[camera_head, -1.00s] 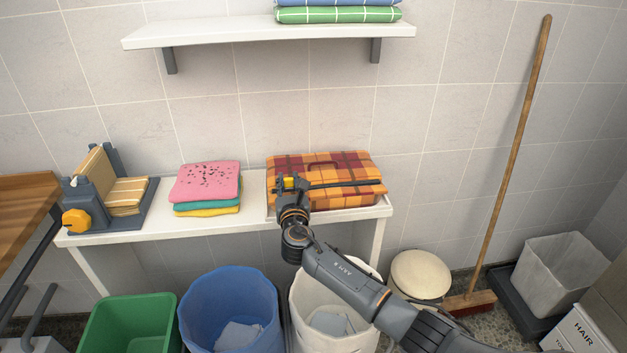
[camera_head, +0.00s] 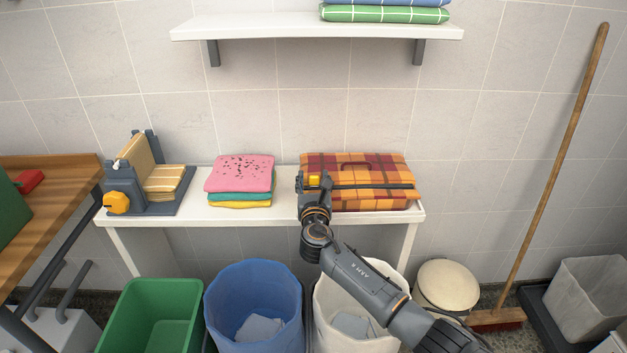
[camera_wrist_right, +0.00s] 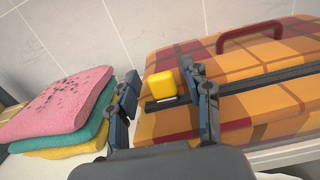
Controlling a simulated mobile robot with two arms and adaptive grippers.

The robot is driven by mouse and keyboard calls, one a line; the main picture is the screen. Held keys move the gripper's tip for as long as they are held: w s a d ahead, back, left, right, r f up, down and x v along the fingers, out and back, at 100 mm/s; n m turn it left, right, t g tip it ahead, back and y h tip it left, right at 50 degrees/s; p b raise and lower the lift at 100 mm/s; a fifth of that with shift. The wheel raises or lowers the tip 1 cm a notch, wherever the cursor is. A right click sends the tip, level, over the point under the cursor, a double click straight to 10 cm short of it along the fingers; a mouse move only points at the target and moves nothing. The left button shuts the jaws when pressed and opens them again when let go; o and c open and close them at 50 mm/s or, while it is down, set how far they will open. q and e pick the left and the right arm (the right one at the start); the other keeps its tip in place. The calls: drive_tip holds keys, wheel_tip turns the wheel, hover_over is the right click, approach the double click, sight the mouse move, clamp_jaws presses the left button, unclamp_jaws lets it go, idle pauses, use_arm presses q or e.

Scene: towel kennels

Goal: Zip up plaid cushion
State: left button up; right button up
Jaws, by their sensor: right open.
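The plaid cushion (camera_head: 365,166) is orange, red and brown. It lies on the white bench with a dark red handle on top and a dark zip strip (camera_head: 380,187) along its front; it also shows in the right wrist view (camera_wrist_right: 245,70). A yellow zip pull (camera_head: 314,180) is at the strip's left end; in the right wrist view the pull (camera_wrist_right: 161,83) shows between my fingers. My right gripper (camera_head: 313,187) is open at that left end, one finger on either side of the pull. Whether its fingers touch the pull, I cannot tell. My left gripper is out of view.
Folded pink, teal and yellow towels (camera_head: 240,174) lie left of the cushion, near my right gripper. A grey folding device (camera_head: 150,180) stands farther left. Green (camera_head: 150,315), blue (camera_head: 254,300) and white bins stand below the bench (camera_head: 250,216). A shelf (camera_head: 300,31) hangs above.

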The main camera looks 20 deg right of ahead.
drive_tip(key=shift+s, duration=0.1)
drive_tip(key=v, duration=1.2)
